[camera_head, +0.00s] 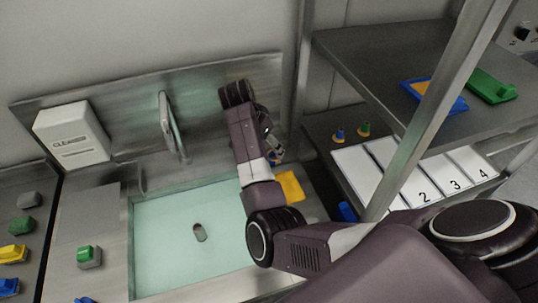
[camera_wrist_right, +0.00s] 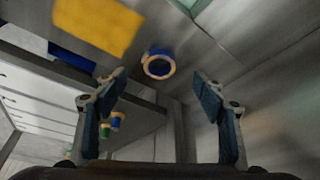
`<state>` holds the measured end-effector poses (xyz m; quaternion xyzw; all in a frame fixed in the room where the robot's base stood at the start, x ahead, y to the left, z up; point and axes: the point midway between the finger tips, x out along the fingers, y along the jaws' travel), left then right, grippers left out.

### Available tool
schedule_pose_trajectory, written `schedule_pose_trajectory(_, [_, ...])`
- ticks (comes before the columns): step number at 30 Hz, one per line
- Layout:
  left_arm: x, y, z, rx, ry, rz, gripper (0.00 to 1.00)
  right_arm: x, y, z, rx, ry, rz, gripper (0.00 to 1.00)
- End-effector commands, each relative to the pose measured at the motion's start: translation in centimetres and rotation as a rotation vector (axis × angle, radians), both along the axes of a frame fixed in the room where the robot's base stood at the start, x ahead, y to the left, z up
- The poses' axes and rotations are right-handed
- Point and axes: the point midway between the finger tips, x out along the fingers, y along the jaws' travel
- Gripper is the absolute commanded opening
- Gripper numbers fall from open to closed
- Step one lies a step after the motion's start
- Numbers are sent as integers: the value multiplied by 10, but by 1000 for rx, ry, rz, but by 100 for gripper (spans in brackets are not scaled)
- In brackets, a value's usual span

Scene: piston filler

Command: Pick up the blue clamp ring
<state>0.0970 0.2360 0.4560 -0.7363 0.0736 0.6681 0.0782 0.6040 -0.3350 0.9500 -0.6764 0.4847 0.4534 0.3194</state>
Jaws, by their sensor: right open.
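The blue clamp ring (camera_wrist_right: 160,52) lies on the grey metal surface in the right wrist view, with a pale tan rim. It is ahead of my right gripper (camera_wrist_right: 159,86), roughly centred between the two fingertips. The fingers are wide apart, with nothing between them. In the head view my right gripper (camera_head: 272,146) points down behind the sink's right edge, near the yellow block or sheet. The ring is mostly hidden by the gripper there, so I cannot make it out clearly. My left gripper does not show.
A yellow flat piece (camera_head: 290,187) lies beside my right arm; it also shows in the wrist view (camera_wrist_right: 98,24). The sink (camera_head: 165,235) is on the left, with a tap (camera_head: 168,125) behind. A shelf post (camera_head: 432,105) and numbered white mats (camera_head: 425,192) stand right.

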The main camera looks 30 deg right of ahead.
Motion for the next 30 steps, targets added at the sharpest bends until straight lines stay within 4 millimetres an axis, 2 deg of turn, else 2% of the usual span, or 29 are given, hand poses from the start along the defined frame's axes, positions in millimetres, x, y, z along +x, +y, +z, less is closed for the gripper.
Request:
schedule_pose_trajectory(5, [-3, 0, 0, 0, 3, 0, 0, 5, -1, -3, 4, 1, -22, 64])
schedule_pose_trajectory(11, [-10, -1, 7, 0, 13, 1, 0, 7, -10, -22, 3, 1, -20, 64])
schedule_pose_trajectory(17, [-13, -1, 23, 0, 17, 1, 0, 6, -23, -47, 3, 3, -19, 64])
schedule_pose_trajectory(21, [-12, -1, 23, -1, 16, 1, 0, 9, -27, -62, 3, 0, -18, 64])
schedule_pose_trajectory(30, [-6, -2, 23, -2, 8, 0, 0, 10, -29, -68, 4, -3, -19, 64])
